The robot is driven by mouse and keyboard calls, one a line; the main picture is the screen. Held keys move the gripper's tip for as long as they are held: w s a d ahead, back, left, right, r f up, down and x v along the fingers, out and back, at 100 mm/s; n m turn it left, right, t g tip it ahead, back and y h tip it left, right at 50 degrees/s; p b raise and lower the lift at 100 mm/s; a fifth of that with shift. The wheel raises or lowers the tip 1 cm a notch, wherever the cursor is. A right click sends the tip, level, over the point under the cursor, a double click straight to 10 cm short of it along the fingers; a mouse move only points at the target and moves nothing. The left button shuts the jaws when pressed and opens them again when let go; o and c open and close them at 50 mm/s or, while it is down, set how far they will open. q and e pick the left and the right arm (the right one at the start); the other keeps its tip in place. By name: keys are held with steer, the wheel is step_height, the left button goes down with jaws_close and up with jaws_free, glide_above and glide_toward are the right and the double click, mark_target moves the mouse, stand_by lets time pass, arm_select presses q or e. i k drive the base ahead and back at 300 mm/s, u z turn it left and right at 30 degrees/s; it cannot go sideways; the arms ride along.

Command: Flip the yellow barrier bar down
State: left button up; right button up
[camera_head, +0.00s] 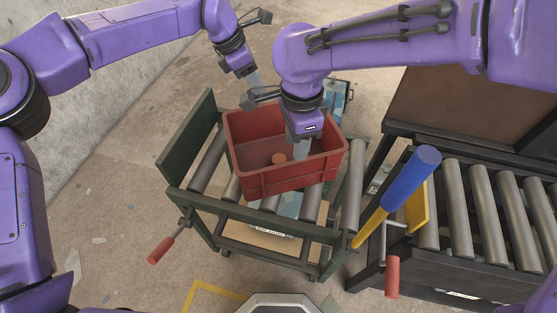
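The yellow barrier bar (371,228) has a thick blue grip (410,178) on its upper end. It slants up to the right from the right end of the green-framed roller cart, in front of the roller conveyor. My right gripper (300,150) points down into the red crate (285,182), left of the bar and apart from it. My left gripper (256,82) hangs beyond the crate's far side, far from the bar. The fingers of both grippers are small and seen from above, so I cannot tell whether either is open or shut.
A red-handled lever (161,250) juts out at the cart's left. Another red handle (392,278) hangs below the bar. A yellow plate (418,207) stands beside the conveyor rollers (485,210).

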mark_target(425, 160)
steer(key=k, duration=1)
